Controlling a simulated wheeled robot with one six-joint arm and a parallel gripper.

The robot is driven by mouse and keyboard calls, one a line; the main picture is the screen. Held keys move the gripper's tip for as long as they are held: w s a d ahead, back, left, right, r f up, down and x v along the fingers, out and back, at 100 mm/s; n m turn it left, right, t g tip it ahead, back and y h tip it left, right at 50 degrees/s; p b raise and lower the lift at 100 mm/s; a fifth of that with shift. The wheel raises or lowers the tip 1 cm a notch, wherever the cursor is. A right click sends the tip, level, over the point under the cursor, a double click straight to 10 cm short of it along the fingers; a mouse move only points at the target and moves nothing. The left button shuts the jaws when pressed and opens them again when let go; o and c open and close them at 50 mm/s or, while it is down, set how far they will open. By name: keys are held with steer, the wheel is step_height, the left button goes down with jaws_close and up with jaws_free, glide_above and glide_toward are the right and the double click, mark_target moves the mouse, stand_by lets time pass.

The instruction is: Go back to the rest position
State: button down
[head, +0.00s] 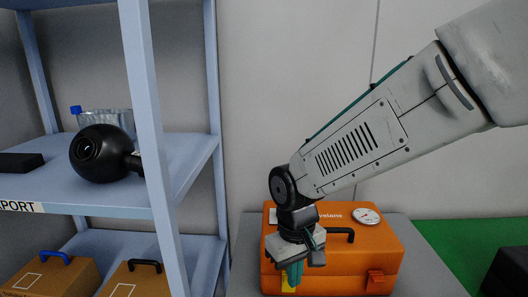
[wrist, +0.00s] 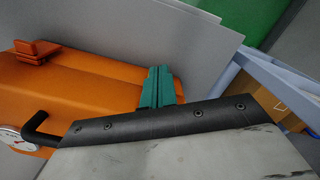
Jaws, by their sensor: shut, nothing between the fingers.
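My gripper (head: 292,274) hangs at the end of my arm, in front of the orange case in the head view. Its teal fingers are together with nothing between them; they also show in the wrist view (wrist: 157,88). The orange case (head: 345,265) stands on a grey surface, with a black handle and a round white gauge (head: 367,216) on its lid. In the wrist view the orange case (wrist: 85,90) lies beyond and to the left of the fingers. My gripper hides part of the case's left side.
A blue-grey shelf (head: 186,160) stands at the left. It bears a black round gimbal camera (head: 99,153), a clear bottle with a blue cap (head: 105,120) and a flat black item (head: 20,162). Brown cases (head: 50,277) sit below. Green floor (head: 455,245) and a dark object (head: 507,272) are at right.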

steer(key=s+d+r+m, duration=0.2)
steer(key=s+d+r, duration=0.1)
steer(key=s+d, duration=0.2)
steer(key=s+d+r+m+t, duration=0.1)
steer(key=s+d+r, duration=0.3)
steer(key=s+d, duration=0.2)
steer(key=s+d+r+m, duration=0.2)
steer(key=s+d+r, duration=0.2)
steer(key=d, duration=0.5)
steer(key=shift+s+d+m+t, duration=0.2)
steer(key=shift+s+m+t, duration=0.15)
steer(key=shift+s, duration=0.45)
